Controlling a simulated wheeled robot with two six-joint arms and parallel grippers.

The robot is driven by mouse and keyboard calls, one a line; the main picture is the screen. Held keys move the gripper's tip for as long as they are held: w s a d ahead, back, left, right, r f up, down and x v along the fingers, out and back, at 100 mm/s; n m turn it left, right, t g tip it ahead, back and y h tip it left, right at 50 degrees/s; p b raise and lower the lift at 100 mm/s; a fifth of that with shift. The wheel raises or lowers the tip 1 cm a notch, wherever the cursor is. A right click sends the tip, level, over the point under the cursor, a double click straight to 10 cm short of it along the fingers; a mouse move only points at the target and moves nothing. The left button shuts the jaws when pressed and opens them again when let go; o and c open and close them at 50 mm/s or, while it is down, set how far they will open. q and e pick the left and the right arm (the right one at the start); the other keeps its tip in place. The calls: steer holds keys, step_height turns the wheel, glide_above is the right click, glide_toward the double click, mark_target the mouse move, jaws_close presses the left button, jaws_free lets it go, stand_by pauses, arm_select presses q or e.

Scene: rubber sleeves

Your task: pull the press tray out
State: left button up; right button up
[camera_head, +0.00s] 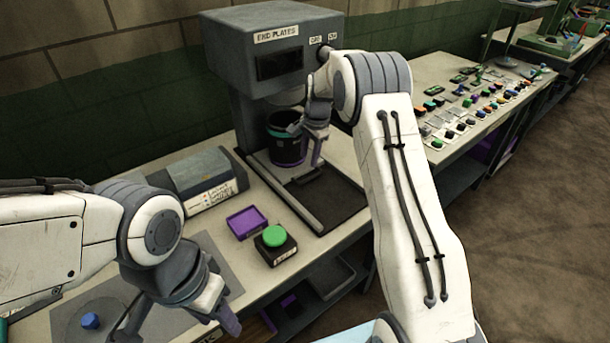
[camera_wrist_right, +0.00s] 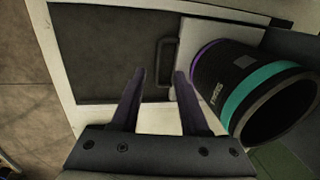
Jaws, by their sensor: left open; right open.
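The press (camera_head: 275,65), labelled END PLATES, stands against the wall. Its tray appears as a pale plate (camera_wrist_right: 190,62) in the right wrist view, under or beside a black sleeve (camera_wrist_right: 225,85) with teal and purple bands. The sleeve stands below the press head (camera_head: 287,150). A dark handle (camera_wrist_right: 164,60) sits at the plate's front edge, over a dark bed (camera_head: 330,200). My right gripper (camera_wrist_right: 160,98) is open and empty, its fingertips just short of the handle. It hangs in front of the sleeve in the head view. My left gripper (camera_head: 180,315) is open near the bench's front left.
A green button box (camera_head: 273,243) and a purple tray (camera_head: 246,222) sit left of the bed. A grey device (camera_head: 200,180) stands behind them. A blue knob (camera_head: 90,321) is near my left gripper. Small parts cover the far bench (camera_head: 475,105).

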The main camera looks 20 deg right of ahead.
mark_target(305, 181)
steer(key=f, duration=0.3)
steer(key=w+f+p, duration=0.1)
steer(key=f, duration=0.5)
steer(key=shift+w+a+f+p, duration=0.3)
steer(key=shift+a+p, duration=0.1)
jaws_close()
stand_by(0.9)
